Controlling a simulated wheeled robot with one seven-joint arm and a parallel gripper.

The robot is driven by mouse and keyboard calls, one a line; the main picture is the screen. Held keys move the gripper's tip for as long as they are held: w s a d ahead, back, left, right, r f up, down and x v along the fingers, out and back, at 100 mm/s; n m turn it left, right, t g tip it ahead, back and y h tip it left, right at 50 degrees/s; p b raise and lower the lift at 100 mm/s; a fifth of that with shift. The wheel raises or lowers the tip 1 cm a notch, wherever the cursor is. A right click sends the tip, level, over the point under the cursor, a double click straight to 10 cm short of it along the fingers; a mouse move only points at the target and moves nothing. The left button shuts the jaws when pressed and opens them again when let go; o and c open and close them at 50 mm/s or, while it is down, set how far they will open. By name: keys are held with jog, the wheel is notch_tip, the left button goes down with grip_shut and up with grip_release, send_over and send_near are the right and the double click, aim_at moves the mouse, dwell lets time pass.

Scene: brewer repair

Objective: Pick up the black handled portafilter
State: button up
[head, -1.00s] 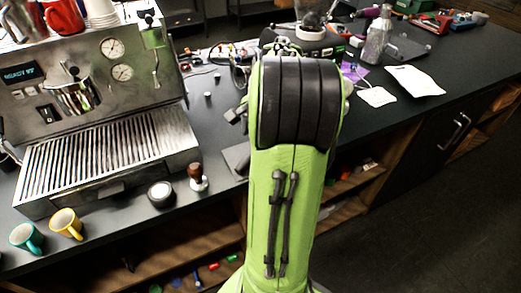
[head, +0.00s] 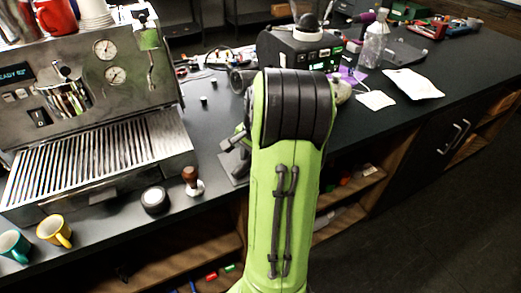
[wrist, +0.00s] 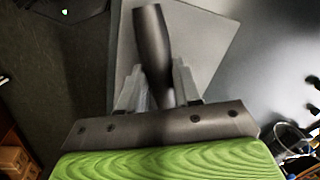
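The black handle (wrist: 152,45) of a portafilter shows in the wrist view, slightly tilted above a grey mat (wrist: 205,40). My gripper (wrist: 158,85) has one metal finger on each side of it, very close. I cannot tell whether the fingers press on the handle or leave a small gap. The basket end of the portafilter is not visible in the wrist view. In the head view my gripper (head: 232,140) shows only partly at the left of my green arm, low over the mat (head: 228,164). My arm hides most of that spot.
The espresso machine (head: 120,185) stands at left, with a tamper (head: 192,182), a black round puck-like item (head: 154,200) and a yellow mug (head: 54,231) in front. A grinder-like machine (head: 300,55) with green lights stands behind my arm.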

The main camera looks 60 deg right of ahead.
grip_shut()
notch_tip(320, 180, up, 10)
jog(key=p, duration=0.3)
jog(key=shift+c, duration=0.8)
grip_release()
grip_shut()
dwell(0.3)
